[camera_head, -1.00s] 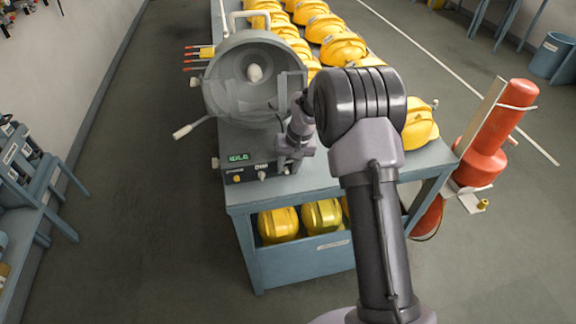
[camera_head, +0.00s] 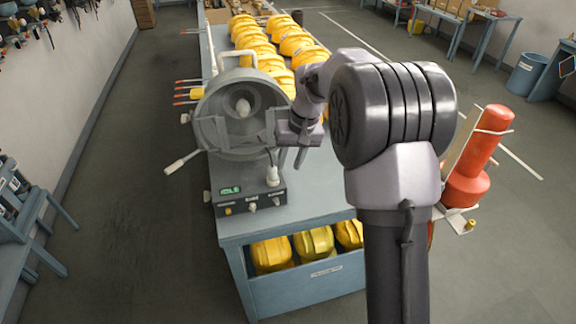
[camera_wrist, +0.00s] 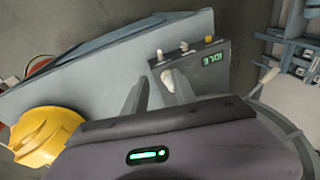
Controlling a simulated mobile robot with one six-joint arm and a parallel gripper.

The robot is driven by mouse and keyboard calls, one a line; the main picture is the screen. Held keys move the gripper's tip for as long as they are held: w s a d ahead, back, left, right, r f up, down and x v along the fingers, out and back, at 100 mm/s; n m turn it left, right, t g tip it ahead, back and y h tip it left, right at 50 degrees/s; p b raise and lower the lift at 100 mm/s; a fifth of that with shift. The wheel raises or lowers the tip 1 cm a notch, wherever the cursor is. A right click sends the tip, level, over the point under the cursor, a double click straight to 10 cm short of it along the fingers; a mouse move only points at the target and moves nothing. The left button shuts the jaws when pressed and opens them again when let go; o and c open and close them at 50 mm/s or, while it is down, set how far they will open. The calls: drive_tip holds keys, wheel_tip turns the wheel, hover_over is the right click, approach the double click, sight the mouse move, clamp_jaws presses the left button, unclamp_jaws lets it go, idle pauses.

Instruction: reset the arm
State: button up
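My gripper (camera_head: 301,158) is at the right side of the grey test machine (camera_head: 205,130), above the bench top. In the wrist view its two fingers (camera_wrist: 160,92) stand apart with nothing held between them. Behind them a pale plug-like part (camera_wrist: 171,80) shows on the machine's control box; in the head view the part (camera_head: 272,176) stands upright on the box, apart from the fingers. My arm is bent, with its large dark elbow close to the head camera, hiding part of the bench.
Blue side tables line the left wall. The floor on the left is clear.

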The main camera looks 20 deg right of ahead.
drive_tip(key=s+a+r+m+t+b, duration=0.1)
drive_tip(key=s+a+b, duration=0.2)
drive_tip(key=s+b, duration=0.5)
drive_tip(key=s+a+r+m+t+b, duration=0.1)
drive_tip(key=s+a+t+b, duration=0.2)
drive_tip(key=s, duration=0.9)
drive_tip(key=s+a+f+m+b, duration=0.1)
drive_tip(key=s+f+b, duration=0.4)
drive_tip(key=s, duration=0.7)
drive_tip(key=shift+f, duration=0.8)
drive_tip(key=shift+a, duration=0.1)
